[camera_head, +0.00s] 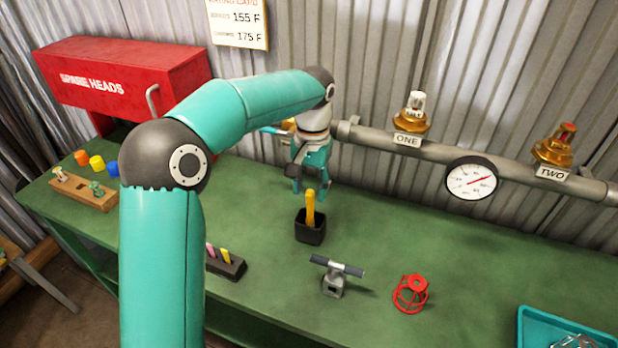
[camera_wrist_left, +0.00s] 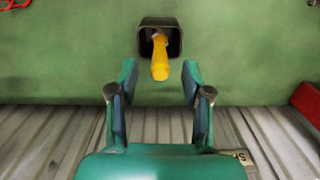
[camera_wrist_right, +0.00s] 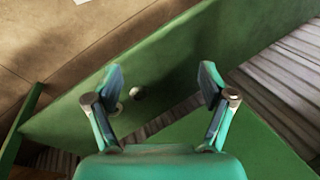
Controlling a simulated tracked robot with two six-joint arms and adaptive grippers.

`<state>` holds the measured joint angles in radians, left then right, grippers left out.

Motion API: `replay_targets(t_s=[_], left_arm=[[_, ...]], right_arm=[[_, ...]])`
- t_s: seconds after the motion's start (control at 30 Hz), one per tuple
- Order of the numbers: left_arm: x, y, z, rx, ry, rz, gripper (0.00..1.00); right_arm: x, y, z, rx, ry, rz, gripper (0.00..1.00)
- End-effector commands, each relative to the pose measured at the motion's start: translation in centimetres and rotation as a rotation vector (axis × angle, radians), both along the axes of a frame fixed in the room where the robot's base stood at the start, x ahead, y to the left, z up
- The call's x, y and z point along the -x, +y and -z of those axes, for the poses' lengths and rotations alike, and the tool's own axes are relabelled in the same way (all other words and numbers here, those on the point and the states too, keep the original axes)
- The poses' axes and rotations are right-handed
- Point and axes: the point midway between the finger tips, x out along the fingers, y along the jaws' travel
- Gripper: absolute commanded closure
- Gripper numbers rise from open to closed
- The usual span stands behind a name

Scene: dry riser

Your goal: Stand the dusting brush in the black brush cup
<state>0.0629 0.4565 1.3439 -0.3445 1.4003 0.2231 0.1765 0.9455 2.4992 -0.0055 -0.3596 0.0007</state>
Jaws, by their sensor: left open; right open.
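The dusting brush shows as a yellow handle (camera_head: 310,207) sticking up out of the black brush cup (camera_head: 309,233) on the green bench; its lower end is hidden inside the cup. In the left wrist view the yellow handle (camera_wrist_left: 160,60) stands in the square cup (camera_wrist_left: 144,50) and points toward my camera. My left gripper (camera_head: 312,185) is open just above and behind the handle, with nothing between its fingers (camera_wrist_left: 155,78). My right gripper (camera_wrist_right: 168,75) is open and empty, seen only in its own wrist view, away from the cup.
On the bench stand a chalk holder (camera_head: 228,265), a grey T-handled tool (camera_head: 335,277), a red handwheel (camera_head: 411,293) and a teal tray (camera_head: 560,330). A grey pipe (camera_head: 440,160) with a gauge (camera_head: 471,179) runs along the back wall. A red box (camera_head: 125,80) stands back left.

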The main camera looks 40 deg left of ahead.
Motion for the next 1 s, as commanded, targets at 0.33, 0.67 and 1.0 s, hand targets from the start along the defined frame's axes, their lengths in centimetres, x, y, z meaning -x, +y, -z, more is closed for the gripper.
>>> replay_targets(t_s=[0.33, 0.67, 1.0], left_arm=[[-0.5, 0.0, -4.4, 0.0, -0.006, 0.0, 0.51], [-0.8, 0.1, -9.9, -0.001, -0.003, 0.0, 0.51], [-0.8, 0.2, -11.8, 0.0, 0.0, 0.001, 0.51]], right_arm=[[0.0, 0.0, 0.0, 0.0, 0.0, 0.0, 0.18], [0.0, 0.0, 0.0, 0.0, 0.0, 0.0, 0.18], [0.0, 0.0, 0.0, 0.0, 0.0, 0.0, 0.18]])
